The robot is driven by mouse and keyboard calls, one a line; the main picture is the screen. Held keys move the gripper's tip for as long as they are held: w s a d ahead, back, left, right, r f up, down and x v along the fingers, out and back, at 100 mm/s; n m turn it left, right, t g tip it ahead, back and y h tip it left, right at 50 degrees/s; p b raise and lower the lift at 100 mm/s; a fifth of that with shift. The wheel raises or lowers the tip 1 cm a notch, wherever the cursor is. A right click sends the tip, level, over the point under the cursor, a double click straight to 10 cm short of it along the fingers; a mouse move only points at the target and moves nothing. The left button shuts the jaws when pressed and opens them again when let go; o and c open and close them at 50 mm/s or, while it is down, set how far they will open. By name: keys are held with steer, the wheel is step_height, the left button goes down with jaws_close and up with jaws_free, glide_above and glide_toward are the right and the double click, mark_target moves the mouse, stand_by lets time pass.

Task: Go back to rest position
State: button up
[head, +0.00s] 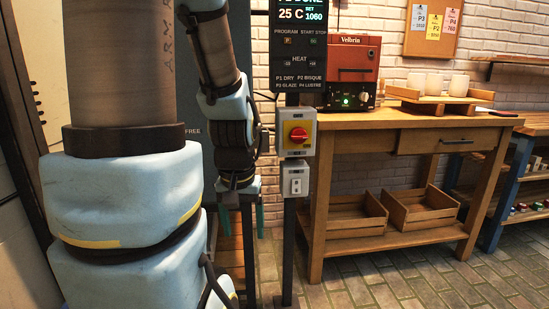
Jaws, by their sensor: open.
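My gripper (241,218) hangs pointing down near the middle left of the head view. Its two teal fingers are spread apart with nothing between them, so it is open. My arm is bent, with the large upper links filling the left of the view and the forearm coming down to the gripper. The gripper is to the left of the post that carries the control boxes. No plate shows in or near the gripper. What lies behind my large arm links is hidden.
A control panel (299,80) and a red rotary switch (299,136) are on a post right of my gripper. A wooden workbench (400,122) holds a small red kiln (352,70) and a tray (425,102) with white cups. Two crates sit below. The tiled floor (400,285) in front is clear.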

step_height(320, 180, up, 20)
steer(key=p, duration=1.7)
steer(key=shift+p, duration=0.4)
